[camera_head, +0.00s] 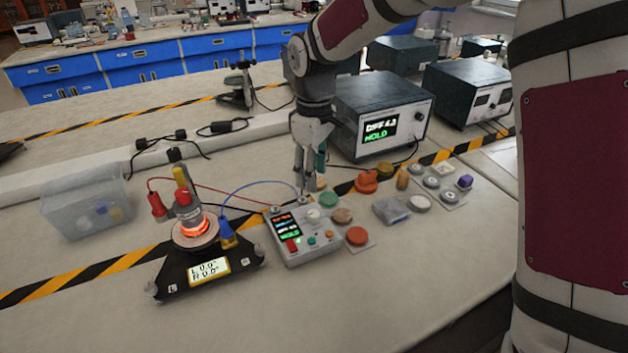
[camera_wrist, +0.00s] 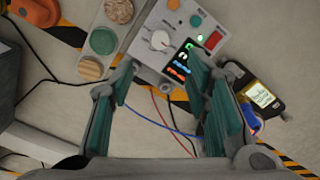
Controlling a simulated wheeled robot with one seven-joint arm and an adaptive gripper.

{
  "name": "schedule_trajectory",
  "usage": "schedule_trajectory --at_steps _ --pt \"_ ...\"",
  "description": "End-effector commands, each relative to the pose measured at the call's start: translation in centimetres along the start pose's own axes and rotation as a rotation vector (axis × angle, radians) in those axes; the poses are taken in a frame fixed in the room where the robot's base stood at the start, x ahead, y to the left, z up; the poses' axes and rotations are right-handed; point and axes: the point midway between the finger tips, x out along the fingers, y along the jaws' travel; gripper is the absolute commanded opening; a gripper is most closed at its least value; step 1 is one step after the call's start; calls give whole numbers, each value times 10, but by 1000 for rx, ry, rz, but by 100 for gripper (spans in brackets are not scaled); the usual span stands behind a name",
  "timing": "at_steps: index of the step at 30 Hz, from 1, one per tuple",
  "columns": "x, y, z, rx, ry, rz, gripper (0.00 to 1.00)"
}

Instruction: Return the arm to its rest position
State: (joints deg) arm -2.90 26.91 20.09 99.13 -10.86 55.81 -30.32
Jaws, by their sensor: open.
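My gripper (camera_head: 312,190) hangs from my arm, pointing down, just behind the small control box (camera_head: 296,246) on the bench. The box has a dial, coloured buttons and a lit screen. In the wrist view my gripper (camera_wrist: 158,85) shows its two green-padded fingers spread apart with nothing between them. The control box (camera_wrist: 150,62) lies beyond the fingertips there. Red and blue wires show below and between the fingers. I cannot tell from these views whether a fingertip touches the box.
A black triangular device (camera_head: 178,278) with a glowing disc stands left of the box. A clear bin (camera_head: 85,207) is farther left. Coloured discs, including a red-orange one (camera_head: 357,236), lie to the right. A dark instrument (camera_head: 385,108) stands behind.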

Motion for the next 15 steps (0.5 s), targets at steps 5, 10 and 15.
schedule_trajectory --at_steps 5,10,15 --pt "-1 0 0 0 0 -1 44" --pt "-1 0 0 0 0 0 44" --pt "-8 -1 5 12 1 9 44"
